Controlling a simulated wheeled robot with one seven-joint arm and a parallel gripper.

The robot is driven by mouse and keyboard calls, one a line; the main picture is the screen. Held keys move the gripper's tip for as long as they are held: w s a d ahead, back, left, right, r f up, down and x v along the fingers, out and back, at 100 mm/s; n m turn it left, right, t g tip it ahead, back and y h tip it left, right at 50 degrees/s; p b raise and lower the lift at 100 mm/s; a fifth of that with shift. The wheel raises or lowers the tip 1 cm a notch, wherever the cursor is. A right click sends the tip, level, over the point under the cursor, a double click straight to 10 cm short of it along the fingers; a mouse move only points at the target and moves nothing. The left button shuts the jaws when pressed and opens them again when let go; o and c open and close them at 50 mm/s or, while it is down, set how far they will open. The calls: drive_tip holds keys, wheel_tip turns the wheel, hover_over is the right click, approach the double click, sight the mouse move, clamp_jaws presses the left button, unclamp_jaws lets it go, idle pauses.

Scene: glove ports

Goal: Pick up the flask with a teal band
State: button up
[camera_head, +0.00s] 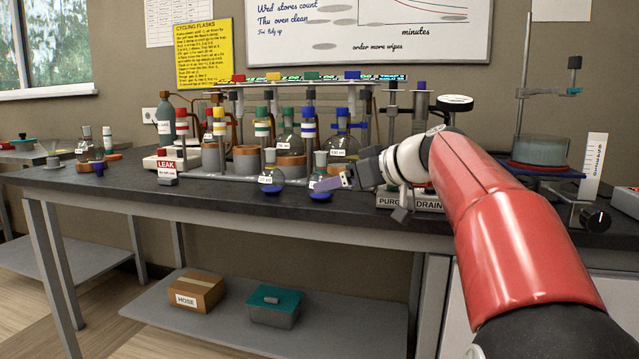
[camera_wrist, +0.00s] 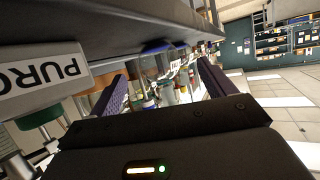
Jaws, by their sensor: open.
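A small round flask (camera_head: 320,161) stands near the bench's front edge on a blue ring base (camera_head: 320,196); its neck looks teal-green, but the band is too small to be sure of. My gripper (camera_head: 326,184) is low over the bench beside it and hides part of its body. In the wrist view, which is upside down, my gripper (camera_wrist: 163,88) has its fingers spread, with a clear flask (camera_wrist: 164,62) and its blue base (camera_wrist: 156,46) beyond and between them. I cannot tell whether a finger touches it. A similar flask (camera_head: 271,175) stands to the left.
A rack (camera_head: 225,178) with several banded bottles and flasks stands just behind. The PURGE DRAIN box (camera_head: 398,203) is close on the right, under my arm. A LEAK sign (camera_head: 167,167) is at the left.

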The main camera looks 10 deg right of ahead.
drive_tip(key=p+x, duration=0.1)
drive_tip(key=x, duration=0.5)
drive_tip(key=shift+w, duration=0.25)
drive_tip(key=shift+c, duration=0.2)
drive_tip(key=c, duration=1)
drive_tip(key=shift+r, duration=0.2)
drive_tip(key=shift+c, duration=0.2)
